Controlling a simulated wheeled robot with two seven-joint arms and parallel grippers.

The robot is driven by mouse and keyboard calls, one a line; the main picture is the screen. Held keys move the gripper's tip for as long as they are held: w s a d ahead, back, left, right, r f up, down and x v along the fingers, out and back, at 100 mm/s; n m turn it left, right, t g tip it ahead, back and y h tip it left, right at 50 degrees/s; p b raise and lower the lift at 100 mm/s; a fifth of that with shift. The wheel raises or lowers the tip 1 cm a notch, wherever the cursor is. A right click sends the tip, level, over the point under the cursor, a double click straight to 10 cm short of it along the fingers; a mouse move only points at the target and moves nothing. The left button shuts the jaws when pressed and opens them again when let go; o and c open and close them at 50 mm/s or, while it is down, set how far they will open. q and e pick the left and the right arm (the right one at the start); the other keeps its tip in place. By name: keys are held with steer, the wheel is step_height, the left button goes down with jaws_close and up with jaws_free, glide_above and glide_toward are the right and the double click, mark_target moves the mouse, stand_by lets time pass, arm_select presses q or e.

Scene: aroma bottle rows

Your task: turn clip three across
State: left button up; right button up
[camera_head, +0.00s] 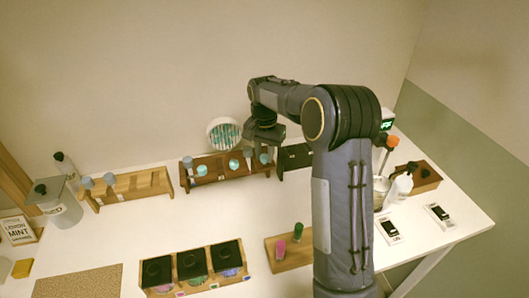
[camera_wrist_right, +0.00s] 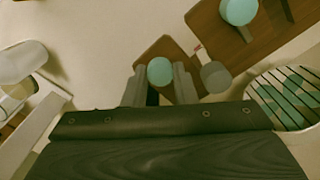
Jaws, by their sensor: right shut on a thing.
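A dark brown wooden rack (camera_head: 218,178) stands at the back middle of the table and carries small clips with teal and grey round heads. One teal head (camera_head: 202,170) is near its left end and another (camera_head: 234,165) is right of its middle. My right gripper (camera_head: 257,156) is over the rack's right end, pointing down. In the right wrist view, its two fingers close around a clip with a teal head (camera_wrist_right: 159,71). A grey head (camera_wrist_right: 215,77) is close beside the fingers, and another teal head (camera_wrist_right: 238,11) is farther along. My left gripper is not in view.
A lighter rack (camera_head: 128,188) with grey heads stands to the left, a dark rack (camera_head: 294,158) to the right. A round teal-striped item (camera_head: 224,133) stands behind. In front are a box of dark jars (camera_head: 193,265) and a wooden block with pink and green pegs (camera_head: 290,256).

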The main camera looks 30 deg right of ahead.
steer(key=n, duration=0.4)
steer(key=shift+p, duration=0.3)
steer(key=n, duration=0.4)
steer(key=shift+n, duration=0.4)
steer(key=n+p, duration=0.1)
steer(key=n, duration=0.3)
steer(key=shift+n, duration=1.8)
steer(key=o, duration=1)
steer(key=shift+r, duration=0.1)
